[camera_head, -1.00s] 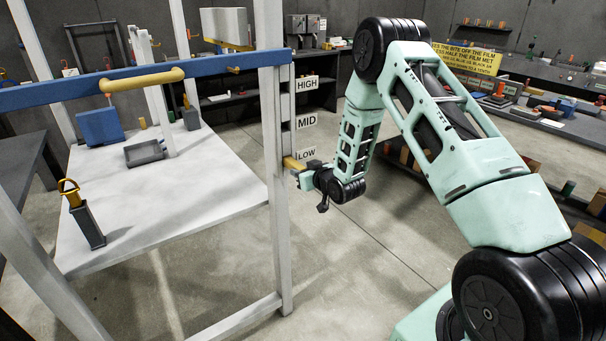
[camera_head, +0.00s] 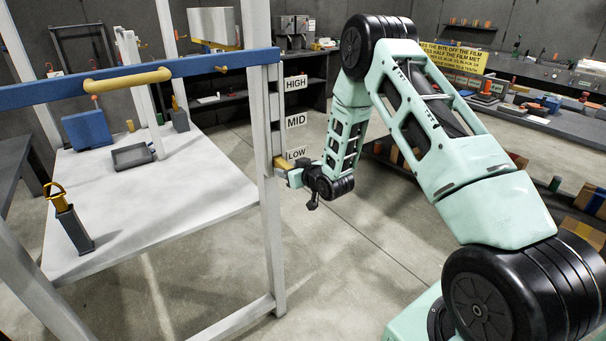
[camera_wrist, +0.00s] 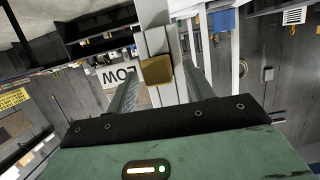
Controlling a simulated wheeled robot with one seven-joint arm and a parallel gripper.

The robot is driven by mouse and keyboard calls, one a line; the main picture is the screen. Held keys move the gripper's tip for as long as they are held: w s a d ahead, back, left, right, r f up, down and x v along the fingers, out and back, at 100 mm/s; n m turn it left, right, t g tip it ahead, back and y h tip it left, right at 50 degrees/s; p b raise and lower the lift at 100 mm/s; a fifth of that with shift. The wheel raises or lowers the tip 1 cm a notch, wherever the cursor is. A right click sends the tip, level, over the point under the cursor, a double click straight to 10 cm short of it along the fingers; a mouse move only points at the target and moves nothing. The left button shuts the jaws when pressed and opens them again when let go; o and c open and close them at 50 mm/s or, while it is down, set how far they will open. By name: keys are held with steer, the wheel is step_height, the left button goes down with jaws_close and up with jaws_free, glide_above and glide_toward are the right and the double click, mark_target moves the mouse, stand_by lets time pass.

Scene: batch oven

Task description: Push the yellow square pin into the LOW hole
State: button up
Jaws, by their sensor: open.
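The yellow square pin (camera_head: 285,162) is at the LOW label (camera_head: 297,153) on the grey post (camera_head: 271,210), lying roughly level with its near end sticking out. How deep it sits in the hole is hidden. My gripper (camera_head: 291,176) is at the pin's outer end, right of the post. In the wrist view the end of the pin (camera_wrist: 157,70) shows between my two spread fingers, with a gap on each side. The LOW label (camera_wrist: 118,75) appears upside down beside it there. My gripper is open, and I cannot tell whether it touches the pin.
The HIGH (camera_head: 295,83) and MID (camera_head: 296,120) labels are above on the post. A blue beam (camera_head: 205,63) with a yellow handle (camera_head: 127,80) crosses left from the post. The floor right of the post is clear.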

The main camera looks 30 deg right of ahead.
steer(key=b+v, duration=0.4)
steer(key=v, duration=1.3)
steer(key=shift+a+f, duration=0.1)
steer(key=s+a+n+g+y, duration=0.15)
steer(key=s+a+g, duration=0.25)
steer(key=a, duration=0.7)
steer(key=s+a+n+g, duration=0.2)
steer(key=s+a+g, duration=0.15)
steer(key=a, duration=0.65)
steer(key=s+a+r+n+g, duration=0.2)
steer(key=s+a+g, duration=0.1)
steer(key=s, duration=0.7)
steer(key=s+a+r+n+g+h, duration=0.1)
steer(key=s+a+r+n+g, duration=0.1)
steer(key=s, duration=0.9)
steer(key=a+r+g, duration=0.1)
steer(key=a+g, duration=0.1)
steer(key=a, duration=0.1)
